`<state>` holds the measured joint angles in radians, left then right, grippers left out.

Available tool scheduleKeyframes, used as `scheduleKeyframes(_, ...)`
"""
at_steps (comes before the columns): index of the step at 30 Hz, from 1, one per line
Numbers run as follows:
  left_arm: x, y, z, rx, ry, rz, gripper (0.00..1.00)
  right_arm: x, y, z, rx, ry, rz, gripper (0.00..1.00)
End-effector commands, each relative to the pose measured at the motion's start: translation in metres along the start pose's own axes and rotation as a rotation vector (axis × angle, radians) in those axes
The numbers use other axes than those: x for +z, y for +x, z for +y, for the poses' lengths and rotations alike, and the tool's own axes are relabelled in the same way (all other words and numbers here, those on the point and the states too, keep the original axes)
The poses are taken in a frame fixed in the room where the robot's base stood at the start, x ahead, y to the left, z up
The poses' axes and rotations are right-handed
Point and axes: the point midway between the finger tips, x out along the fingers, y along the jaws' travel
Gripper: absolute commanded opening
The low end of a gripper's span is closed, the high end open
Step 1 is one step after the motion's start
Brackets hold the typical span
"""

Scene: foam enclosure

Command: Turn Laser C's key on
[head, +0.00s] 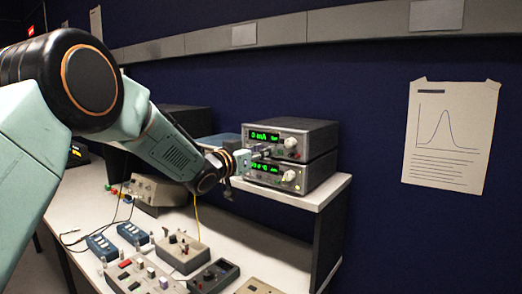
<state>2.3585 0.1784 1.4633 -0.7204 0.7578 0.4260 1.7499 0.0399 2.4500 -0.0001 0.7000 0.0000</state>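Two grey instruments with green displays are stacked on a raised shelf: the upper unit (318,130) and the lower unit (318,172). Each has a pale round knob on its front right. I cannot read a label that tells which is Laser C, and I cannot make out a key. My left arm reaches in from the left, and my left gripper (260,154) is at the left part of the stack's front, around the seam between the units. It overlaps the panels there and hides what is behind it. Whether its fingers are open, shut or touching anything is unclear. My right gripper is out of view.
The white shelf (327,194) stands above a white bench. On the bench are a control box (181,251), a dark box (214,275), small blue boxes (101,246) and loose cables. A graph sheet (450,136) hangs on the dark blue wall.

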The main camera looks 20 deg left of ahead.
Motion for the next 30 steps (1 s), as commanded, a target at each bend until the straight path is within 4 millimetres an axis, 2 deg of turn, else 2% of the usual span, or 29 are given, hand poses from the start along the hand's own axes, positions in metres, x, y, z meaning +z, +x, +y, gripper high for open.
scheduleKeyframes(8,0.0000,0.0031,0.0001,0.000,0.001,0.000,0.28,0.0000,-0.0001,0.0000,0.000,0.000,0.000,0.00)
scheduleKeyframes(18,0.0000,0.0028,-0.0002,-0.001,0.000,0.000,0.00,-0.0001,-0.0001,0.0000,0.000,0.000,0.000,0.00)
scheduleKeyframes(30,-0.0007,0.0026,-0.0001,0.000,0.001,0.002,0.00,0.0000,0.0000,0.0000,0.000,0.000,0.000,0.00)
